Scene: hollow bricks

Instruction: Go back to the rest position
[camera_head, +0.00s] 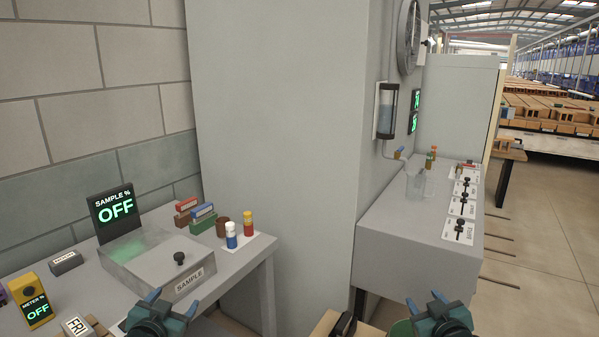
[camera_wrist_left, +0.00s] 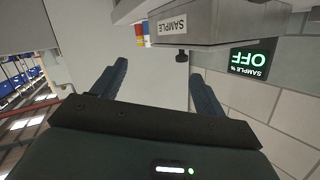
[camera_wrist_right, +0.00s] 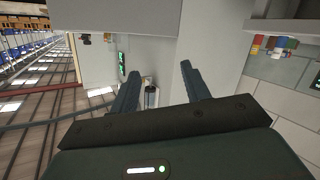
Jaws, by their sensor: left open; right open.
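My left gripper (camera_head: 171,304) is at the bottom of the head view, in front of the grey table with the sample box. Its two fingers are spread and nothing is between them in the left wrist view (camera_wrist_left: 158,90). My right gripper (camera_head: 424,307) is at the bottom of the head view, in front of the grey bench on the right. Its fingers are spread and empty in the right wrist view (camera_wrist_right: 158,88). Both grippers touch nothing that I can see.
The sample box (camera_head: 160,262) and yellow meter (camera_head: 33,303) stand on the left table. Red and green blocks (camera_head: 202,219) and small bottles (camera_head: 231,235) stand behind. A grey pillar (camera_head: 275,130) separates this table from the right bench (camera_head: 410,250), which carries a clear jug (camera_head: 415,184) and control knobs.

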